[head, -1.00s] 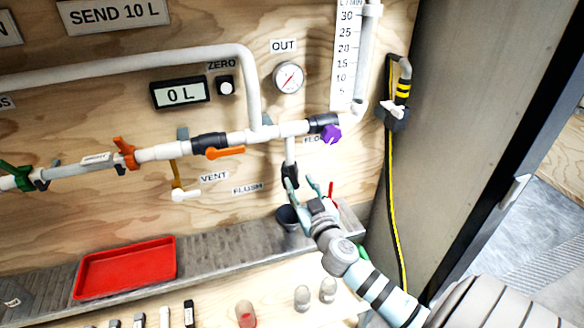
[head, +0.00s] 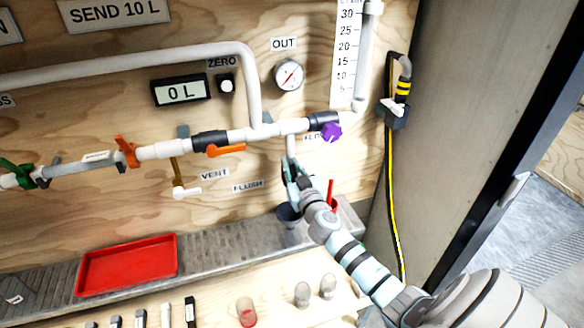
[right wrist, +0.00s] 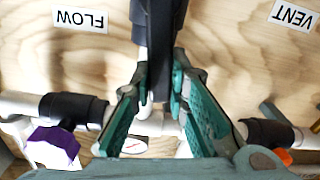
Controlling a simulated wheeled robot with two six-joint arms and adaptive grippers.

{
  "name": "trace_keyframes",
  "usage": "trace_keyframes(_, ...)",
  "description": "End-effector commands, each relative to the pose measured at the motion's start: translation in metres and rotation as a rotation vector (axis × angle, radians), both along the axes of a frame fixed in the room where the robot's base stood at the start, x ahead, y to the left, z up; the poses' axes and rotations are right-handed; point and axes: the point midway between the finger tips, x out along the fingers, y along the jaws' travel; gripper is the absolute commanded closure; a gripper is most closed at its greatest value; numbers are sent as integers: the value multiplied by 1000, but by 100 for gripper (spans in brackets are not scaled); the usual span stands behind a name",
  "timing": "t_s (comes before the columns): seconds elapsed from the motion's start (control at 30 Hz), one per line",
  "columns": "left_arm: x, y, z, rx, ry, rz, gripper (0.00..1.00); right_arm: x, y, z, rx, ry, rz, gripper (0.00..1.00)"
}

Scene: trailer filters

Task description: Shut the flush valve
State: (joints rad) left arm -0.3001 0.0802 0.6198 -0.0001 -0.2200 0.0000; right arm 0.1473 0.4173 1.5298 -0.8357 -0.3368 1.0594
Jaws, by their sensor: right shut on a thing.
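The flush valve (right wrist: 158,25) is a dark fitting on the short white drop pipe (head: 291,146) below the main white line, right of the FLUSH label (head: 247,187). In the right wrist view, my right gripper (right wrist: 160,88) has its green fingers closed on the valve's dark, narrow part, one finger on each side. In the head view my right gripper (head: 291,178) covers most of the valve, so its handle position cannot be made out. My left gripper is not in view.
A purple knob (head: 331,132) sits close above right of my gripper. An orange lever (head: 225,151) and a white-ended vent outlet (head: 187,192) are to the left. A red tray (head: 126,264) lies on the metal ledge. A yellow-black hose (head: 393,200) hangs at right.

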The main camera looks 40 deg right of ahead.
Motion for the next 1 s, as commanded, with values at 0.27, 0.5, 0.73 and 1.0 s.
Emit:
trace_keyframes(0.27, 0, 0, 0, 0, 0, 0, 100, 0, 0, 0, -6, 2, 0, 100)
trace_keyframes(0.5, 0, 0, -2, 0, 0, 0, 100, 1, 4, -2, -67, 23, 0, 100)
trace_keyframes(0.73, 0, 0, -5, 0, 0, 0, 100, 4, 13, -5, -209, 74, 0, 100)
trace_keyframes(1.0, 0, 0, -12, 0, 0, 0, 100, 9, 26, -14, -445, 156, 0, 100)
